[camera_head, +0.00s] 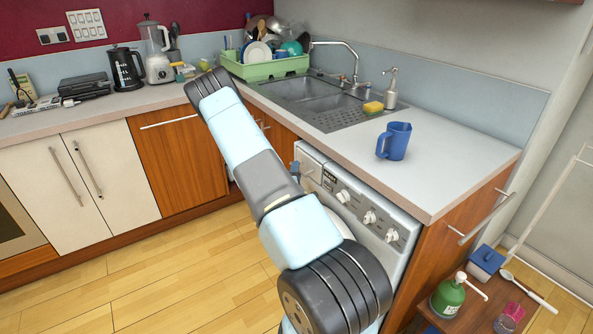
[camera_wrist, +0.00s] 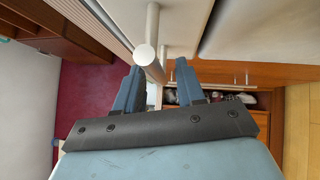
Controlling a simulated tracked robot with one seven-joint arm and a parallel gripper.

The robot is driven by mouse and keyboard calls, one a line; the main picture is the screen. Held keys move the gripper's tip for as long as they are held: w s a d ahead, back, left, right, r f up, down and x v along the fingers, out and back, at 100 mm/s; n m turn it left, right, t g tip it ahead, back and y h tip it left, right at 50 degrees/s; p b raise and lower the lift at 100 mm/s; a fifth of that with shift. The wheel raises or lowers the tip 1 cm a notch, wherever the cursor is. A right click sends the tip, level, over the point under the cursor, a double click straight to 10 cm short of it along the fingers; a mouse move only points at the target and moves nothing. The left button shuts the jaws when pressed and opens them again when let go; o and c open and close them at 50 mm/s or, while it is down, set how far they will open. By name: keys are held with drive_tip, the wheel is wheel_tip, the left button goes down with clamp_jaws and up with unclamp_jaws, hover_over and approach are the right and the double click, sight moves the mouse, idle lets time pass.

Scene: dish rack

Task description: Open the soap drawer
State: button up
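The soap drawer (camera_head: 310,161) is a white panel at the top left of the white washing machine's front. It looks closed in the head view, and my arm hides part of it. My gripper (camera_head: 296,172) is at its left side, with one blue finger showing. In the wrist view my gripper (camera_wrist: 158,82) is open, its two blue fingers spread apart. A pale round-ended bar (camera_wrist: 146,54) shows in front of the fingers and partly in the gap between them. I cannot tell whether they touch it.
The washing machine's knobs (camera_head: 369,217) are right of the drawer. The counter (camera_head: 450,150) above holds a blue mug (camera_head: 394,141). A green soap bottle (camera_head: 448,297) stands low at the right. The wooden floor (camera_head: 180,285) on the left is clear.

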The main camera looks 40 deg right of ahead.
drive_tip(key=shift+w+d+r, duration=0.1)
drive_tip(key=shift+w+d, duration=0.35)
drive_tip(key=shift+d, duration=0.05)
clamp_jaws()
idle(0.4)
